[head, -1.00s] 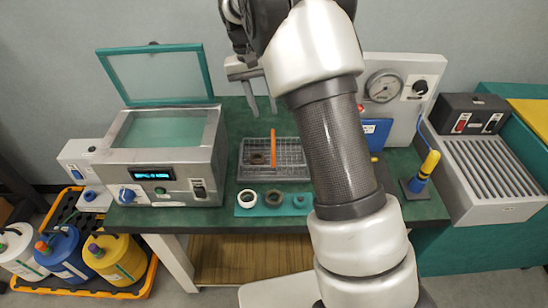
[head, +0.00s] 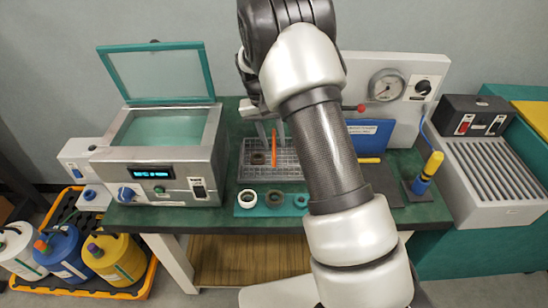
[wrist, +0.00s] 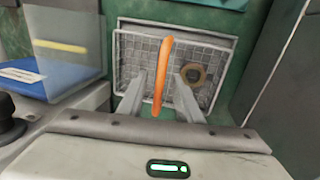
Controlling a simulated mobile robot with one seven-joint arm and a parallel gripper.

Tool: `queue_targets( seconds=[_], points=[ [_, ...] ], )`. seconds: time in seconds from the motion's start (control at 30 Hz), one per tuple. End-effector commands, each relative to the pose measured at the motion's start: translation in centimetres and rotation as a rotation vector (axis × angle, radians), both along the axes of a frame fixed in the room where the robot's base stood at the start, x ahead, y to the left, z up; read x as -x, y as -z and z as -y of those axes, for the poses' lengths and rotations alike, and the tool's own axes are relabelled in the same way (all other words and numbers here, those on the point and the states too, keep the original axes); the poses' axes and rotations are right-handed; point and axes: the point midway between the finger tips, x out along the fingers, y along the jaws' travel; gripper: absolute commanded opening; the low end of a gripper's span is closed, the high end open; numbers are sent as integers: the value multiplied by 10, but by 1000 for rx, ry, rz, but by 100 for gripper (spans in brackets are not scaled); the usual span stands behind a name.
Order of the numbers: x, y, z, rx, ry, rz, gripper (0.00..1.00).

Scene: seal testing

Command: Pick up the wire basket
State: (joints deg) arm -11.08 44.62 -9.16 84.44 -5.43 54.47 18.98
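The wire basket (head: 290,171) is a grey mesh tray on the green bench, with an upright orange handle (head: 274,150) and a brown ring (head: 258,158) inside. In the wrist view, the basket (wrist: 133,60) lies beyond my fingers. My gripper (head: 271,134) is low over the basket, with its two fingers apart. In the wrist view, the orange handle (wrist: 162,75) stands between the fingertips of my gripper (wrist: 161,92), with a visible gap on both sides. Whether the fingertips reach the handle's depth is hard to tell.
An open-lidded metal bath (head: 160,150) stands left of the basket. A teal mat (head: 260,211) with several rings lies in front. A blue folder (head: 372,135), a gauge panel (head: 400,80) and a blue-yellow tool (head: 425,175) on a stand are to the right.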

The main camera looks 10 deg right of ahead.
Motion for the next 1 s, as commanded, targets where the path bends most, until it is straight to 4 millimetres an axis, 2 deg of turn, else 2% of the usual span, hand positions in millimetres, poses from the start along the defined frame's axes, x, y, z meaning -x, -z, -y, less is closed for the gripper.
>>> queue_targets(
  seconds=[0.3,0.53,0.57,0.73,1.0],
  points=[
    [2,43,9,0,0,-2,32],
    [2,47,10,0,0,-1,32],
    [2,47,9,0,0,-1,30],
    [2,47,9,0,0,-1,1],
    [1,46,9,0,0,1,0]
  ],
)
